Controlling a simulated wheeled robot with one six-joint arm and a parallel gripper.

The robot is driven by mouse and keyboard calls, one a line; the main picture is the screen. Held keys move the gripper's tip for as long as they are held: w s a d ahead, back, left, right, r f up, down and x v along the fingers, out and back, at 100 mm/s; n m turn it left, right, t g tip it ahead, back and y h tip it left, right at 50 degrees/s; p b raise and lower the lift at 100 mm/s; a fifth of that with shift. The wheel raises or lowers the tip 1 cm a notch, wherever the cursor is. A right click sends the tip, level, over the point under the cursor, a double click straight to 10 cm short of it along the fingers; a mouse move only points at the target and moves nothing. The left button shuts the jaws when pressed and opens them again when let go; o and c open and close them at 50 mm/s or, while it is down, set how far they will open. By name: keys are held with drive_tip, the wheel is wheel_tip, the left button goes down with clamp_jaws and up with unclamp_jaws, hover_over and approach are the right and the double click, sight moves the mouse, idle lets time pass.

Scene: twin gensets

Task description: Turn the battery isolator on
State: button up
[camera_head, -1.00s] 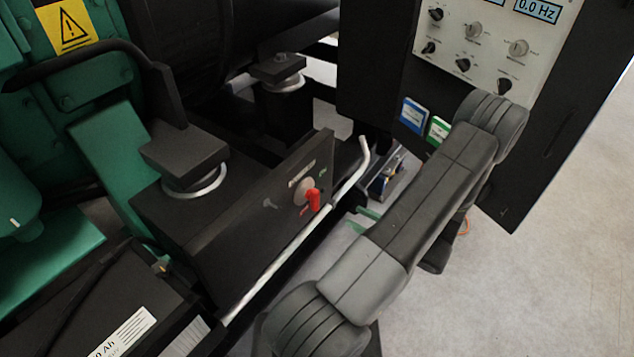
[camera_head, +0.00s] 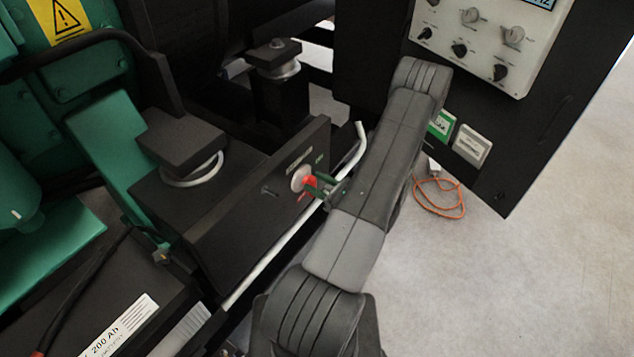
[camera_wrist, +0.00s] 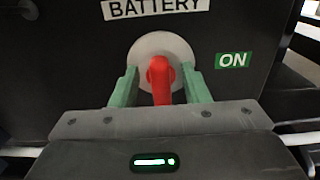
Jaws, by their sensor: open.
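The battery isolator has a red handle (camera_wrist: 161,80) on a round pale disc (camera_wrist: 150,48), set on a dark panel under a "BATTERY" label (camera_wrist: 155,8). A green "ON" label (camera_wrist: 233,61) is to the right of the disc. In the wrist view the handle points downward, away from the "ON" label. My gripper (camera_wrist: 160,88) is open, with one green finger on each side of the red handle and gaps visible between. In the head view the red handle (camera_head: 310,187) is partly hidden by my gripper's green fingers (camera_head: 322,188).
A pale pipe (camera_head: 290,250) runs along the panel's lower edge. A control cabinet with knobs (camera_head: 475,45) stands at the upper right. An orange cable (camera_head: 440,200) lies on the floor. A black battery (camera_head: 110,290) is at the lower left. The floor at right is clear.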

drive_tip(key=shift+w+a, duration=0.15)
drive_tip(key=shift+a, duration=0.05)
clamp_jaws()
